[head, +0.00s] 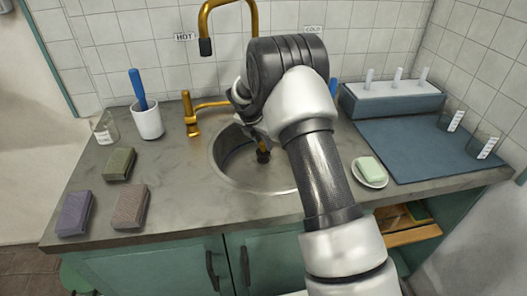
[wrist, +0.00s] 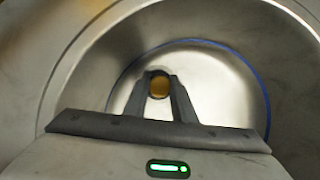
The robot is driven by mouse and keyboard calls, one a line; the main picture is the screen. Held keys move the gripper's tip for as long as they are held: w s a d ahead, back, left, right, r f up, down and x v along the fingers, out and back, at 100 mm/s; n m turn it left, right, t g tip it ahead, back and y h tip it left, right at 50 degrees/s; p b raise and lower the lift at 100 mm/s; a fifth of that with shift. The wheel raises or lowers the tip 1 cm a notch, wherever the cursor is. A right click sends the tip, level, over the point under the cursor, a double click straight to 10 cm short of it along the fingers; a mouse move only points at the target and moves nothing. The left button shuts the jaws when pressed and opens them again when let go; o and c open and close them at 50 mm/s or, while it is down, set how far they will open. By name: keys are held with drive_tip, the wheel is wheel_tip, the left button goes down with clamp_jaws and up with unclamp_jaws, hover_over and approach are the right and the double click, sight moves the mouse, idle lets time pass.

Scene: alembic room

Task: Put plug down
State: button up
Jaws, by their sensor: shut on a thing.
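The plug (head: 263,156) shows in the head view as a small brass piece with a dark lower end, inside the sink. In the wrist view its round brass top (wrist: 160,88) sits between the two dark fingers. My gripper (head: 262,145) points down into the basin and is shut on the plug; it also shows in the wrist view (wrist: 162,84). The round metal sink (head: 228,167) surrounds both. My arm covers its right side. The drain is hidden, and I cannot tell whether the plug touches the bottom.
A brass faucet (head: 204,20) rises behind the sink, with a brass tap (head: 190,112) at its left. Sponge-like blocks (head: 119,163) lie left. A white cup (head: 147,122) stands behind them. A soap dish (head: 371,180) and blue mat (head: 420,150) are right.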

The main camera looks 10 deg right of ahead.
sight(263, 151)
drive_tip(key=shift+f, duration=1.4)
drive_tip(key=shift+f, duration=0.15)
drive_tip(key=o, duration=1.1)
drive_tip(key=shift+c, duration=0.2)
